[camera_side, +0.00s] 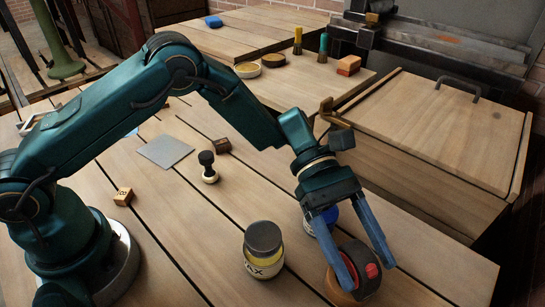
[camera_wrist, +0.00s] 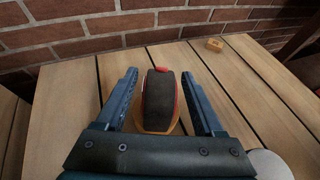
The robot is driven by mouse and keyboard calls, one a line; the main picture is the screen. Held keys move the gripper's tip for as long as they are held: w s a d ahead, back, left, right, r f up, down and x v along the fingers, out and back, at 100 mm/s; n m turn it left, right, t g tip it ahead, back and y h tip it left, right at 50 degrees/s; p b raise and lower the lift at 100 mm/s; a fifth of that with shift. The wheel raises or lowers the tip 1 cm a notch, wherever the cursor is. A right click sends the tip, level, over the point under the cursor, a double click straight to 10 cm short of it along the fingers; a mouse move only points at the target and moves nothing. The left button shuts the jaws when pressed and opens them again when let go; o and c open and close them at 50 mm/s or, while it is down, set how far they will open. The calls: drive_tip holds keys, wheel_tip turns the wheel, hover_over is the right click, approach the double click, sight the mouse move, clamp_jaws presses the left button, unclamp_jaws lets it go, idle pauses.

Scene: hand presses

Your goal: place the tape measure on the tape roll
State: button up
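The tape measure (camera_side: 366,268), black with a red button and red trim, is upright near the front of the bench. It appears to rest on the tan tape roll (camera_side: 337,291), which shows below its left side. In the wrist view the tape measure (camera_wrist: 160,96) stands between my fingers, with a tan rim of the roll (camera_wrist: 172,130) under it. My gripper (camera_side: 366,272) points down astride the tape measure. In the wrist view my gripper (camera_wrist: 160,72) is open, with narrow gaps on both sides. The fingers hide part of the roll.
A yellow jar with a dark lid (camera_side: 263,250) stands close to the left. A wooden box (camera_side: 440,125) stands behind.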

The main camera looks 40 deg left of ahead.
drive_tip(key=shift+a+r, duration=0.1)
drive_tip(key=shift+r, duration=0.1)
drive_tip(key=v, duration=1.1)
drive_tip(key=shift+w+a+r, duration=0.1)
drive_tip(key=shift+a+r, duration=0.05)
drive_tip(key=shift+a, duration=0.1)
drive_tip(key=shift+a+r, duration=0.15)
drive_tip(key=shift+r, duration=0.1)
drive_tip(key=s+a+r+m+t+y, duration=0.4)
drive_tip(key=s+a+m+t+y, duration=0.6)
drive_tip(key=a, duration=0.6)
drive_tip(key=s+m+y, duration=0.2)
drive_tip(key=s+m, duration=0.1)
drive_tip(key=s, duration=0.1)
drive_tip(key=shift+s+a+m+t, duration=0.3)
drive_tip(key=shift+s+t, duration=0.1)
